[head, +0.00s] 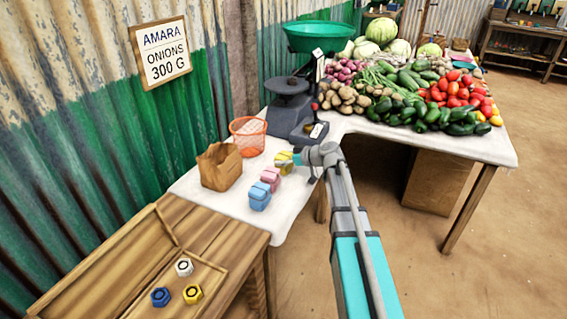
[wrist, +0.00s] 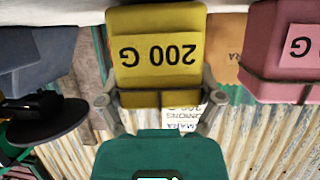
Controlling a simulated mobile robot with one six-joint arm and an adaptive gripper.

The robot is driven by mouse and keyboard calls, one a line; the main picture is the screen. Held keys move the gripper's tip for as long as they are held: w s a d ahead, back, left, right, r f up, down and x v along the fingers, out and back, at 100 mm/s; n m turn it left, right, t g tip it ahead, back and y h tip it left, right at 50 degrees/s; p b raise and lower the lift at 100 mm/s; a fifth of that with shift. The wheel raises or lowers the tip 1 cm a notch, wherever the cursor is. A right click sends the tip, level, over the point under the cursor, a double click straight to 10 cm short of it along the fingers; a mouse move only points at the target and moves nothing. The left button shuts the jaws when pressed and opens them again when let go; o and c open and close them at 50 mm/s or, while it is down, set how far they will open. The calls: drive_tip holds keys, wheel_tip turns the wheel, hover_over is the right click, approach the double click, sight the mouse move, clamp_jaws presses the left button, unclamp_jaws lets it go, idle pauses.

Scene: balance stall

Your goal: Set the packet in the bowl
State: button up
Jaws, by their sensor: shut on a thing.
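A yellow packet marked 200 G (wrist: 155,35) is between the fingers of my gripper (wrist: 158,101), which is shut on it. In the head view the yellow packet (head: 283,165) is at the right edge of the white-covered table, partly hidden by my gripper (head: 296,159). I cannot tell whether it touches the table. The green bowl (head: 318,38) sits high on the scale (head: 297,118), behind and above my gripper. The bowl's inside is not clear from here. A dark flat plate (head: 286,86) is on the scale's left side.
A pink packet (head: 270,176) and a blue packet (head: 258,198) stand in front of the yellow one. A paper bag (head: 221,167) and an orange mesh basket (head: 249,136) are to the left. Piled vegetables (head: 415,93) fill the table right of the scale. A wooden tray (head: 211,272) holds coloured nuts.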

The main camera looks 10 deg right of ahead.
drive_tip(key=shift+f, duration=0.25)
drive_tip(key=o, duration=1)
drive_tip(key=shift+o, duration=0.2)
drive_tip(key=p+v, duration=0.4)
drive_tip(key=v, duration=1)
drive_tip(key=shift+s+a+f, duration=0.1)
drive_tip(key=shift+f, duration=0.05)
